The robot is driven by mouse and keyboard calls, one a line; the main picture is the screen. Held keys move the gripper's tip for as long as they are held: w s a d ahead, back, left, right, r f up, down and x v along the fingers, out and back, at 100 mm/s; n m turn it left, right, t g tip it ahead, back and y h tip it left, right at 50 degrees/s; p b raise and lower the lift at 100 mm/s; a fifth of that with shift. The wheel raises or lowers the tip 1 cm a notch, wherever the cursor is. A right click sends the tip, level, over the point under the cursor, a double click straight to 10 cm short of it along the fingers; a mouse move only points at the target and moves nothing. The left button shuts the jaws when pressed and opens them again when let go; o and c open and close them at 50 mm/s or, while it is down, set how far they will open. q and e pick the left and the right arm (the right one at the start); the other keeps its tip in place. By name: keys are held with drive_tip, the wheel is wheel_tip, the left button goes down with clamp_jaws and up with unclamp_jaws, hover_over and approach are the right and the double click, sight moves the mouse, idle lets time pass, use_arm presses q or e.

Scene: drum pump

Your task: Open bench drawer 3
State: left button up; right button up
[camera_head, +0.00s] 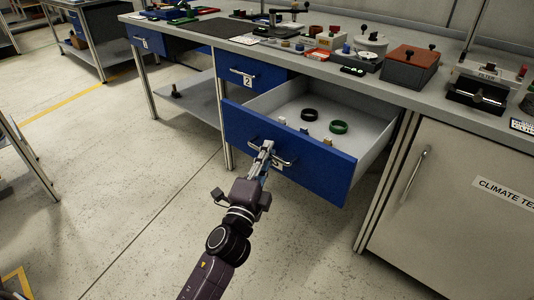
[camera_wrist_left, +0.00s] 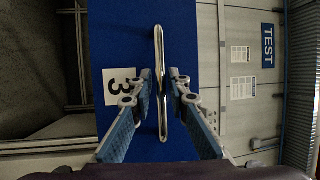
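Bench drawer 3 (camera_head: 290,148) has a blue front and is pulled well out of the bench, its grey inside showing. Its front also fills the middle of the left wrist view (camera_wrist_left: 110,40), with a label "3" (camera_wrist_left: 120,87). The metal bar handle (camera_head: 284,160) stands upright in the wrist view (camera_wrist_left: 158,50). My left gripper (camera_head: 265,148) is at the handle, one finger on each side of the bar. In the wrist view the fingers (camera_wrist_left: 160,78) stand apart, with narrow gaps seen beside the bar. My right gripper is not in view.
Black (camera_head: 309,115) and green rings (camera_head: 338,127) and small parts lie in the drawer. Drawer 2 (camera_head: 245,75) is shut at the left. A cabinet (camera_head: 450,200) marked "CLIMATE TE…" stands at the right. The benchtop holds several devices. The floor (camera_head: 110,190) at the left is clear.

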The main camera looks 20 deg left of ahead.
use_arm(q)
drive_tip(key=shift+s, duration=0.1)
drive_tip(key=s+f, duration=0.2)
drive_tip(key=s, duration=0.9)
drive_tip(key=shift+s+d, duration=0.3)
drive_tip(key=shift+f, duration=0.1)
